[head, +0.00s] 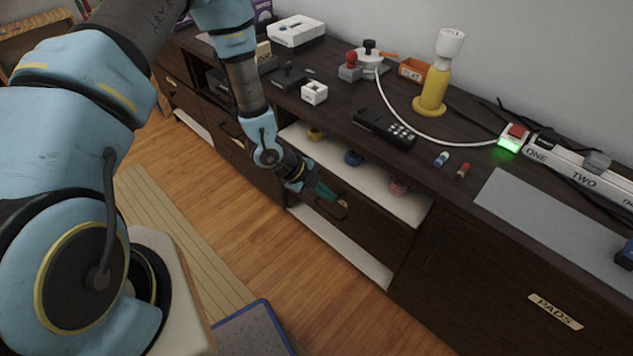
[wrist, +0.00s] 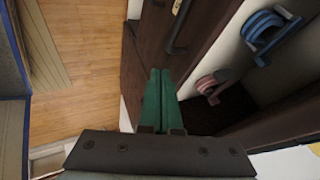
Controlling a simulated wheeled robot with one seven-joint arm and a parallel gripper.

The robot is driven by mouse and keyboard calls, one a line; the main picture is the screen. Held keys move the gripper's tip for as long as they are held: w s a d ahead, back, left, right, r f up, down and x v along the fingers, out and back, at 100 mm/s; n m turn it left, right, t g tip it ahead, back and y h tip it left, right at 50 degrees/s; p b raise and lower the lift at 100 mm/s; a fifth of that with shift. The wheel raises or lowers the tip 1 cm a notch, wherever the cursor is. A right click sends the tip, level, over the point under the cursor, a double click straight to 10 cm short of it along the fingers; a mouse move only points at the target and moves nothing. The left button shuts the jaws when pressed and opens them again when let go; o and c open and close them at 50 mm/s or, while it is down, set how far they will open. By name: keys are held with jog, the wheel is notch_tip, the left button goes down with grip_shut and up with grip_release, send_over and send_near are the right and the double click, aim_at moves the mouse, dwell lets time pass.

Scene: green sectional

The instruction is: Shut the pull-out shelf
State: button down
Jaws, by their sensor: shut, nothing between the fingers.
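The pull-out shelf (head: 375,179) is a white board below the dark cabinet top, with a dark front and a dark bar handle (head: 330,210) below its edge. It stands out from the cabinet. A yellow, a blue and a pink object sit along it. In the wrist view its white surface (wrist: 222,62) is at the right, and a handle (wrist: 178,28) shows on the dark front. My gripper (head: 341,201) is shut and empty, its green fingers (wrist: 160,72) together, close to the dark front near the handle. I cannot tell whether the fingertips touch it.
The cabinet top carries a black keypad device (head: 385,128), a yellow lamp-like stand (head: 436,85), a white cable and small blocks. A closed front labelled PADS (head: 555,311) is at the right. A blue-edged mat (head: 252,329) lies on the wooden floor, which is otherwise clear before the shelf.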

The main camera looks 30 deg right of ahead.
aim_at(351, 186)
jog(key=shift+w+d+f+p, duration=0.1)
jog(key=shift+d+f+p, duration=0.15)
jog(key=shift+d, duration=0.55)
jog(key=shift+w+d+f+p, duration=0.1)
jog(key=shift+d+f+p, duration=0.15)
jog(key=shift+d, duration=0.55)
jog(key=shift+w+d+f+p, duration=0.15)
jog(key=shift+d+p, duration=0.2)
jog(key=shift+d, duration=0.45)
jog(key=d, duration=0.1)
jog(key=d+b, duration=0.1)
jog(key=d, duration=0.1)
jog(key=shift+w+f, duration=0.15)
jog(key=shift+w, duration=0.15)
jog(key=shift+w+d+r, duration=0.2)
jog(key=shift+d+r, duration=0.05)
jog(key=shift+d, duration=0.2)
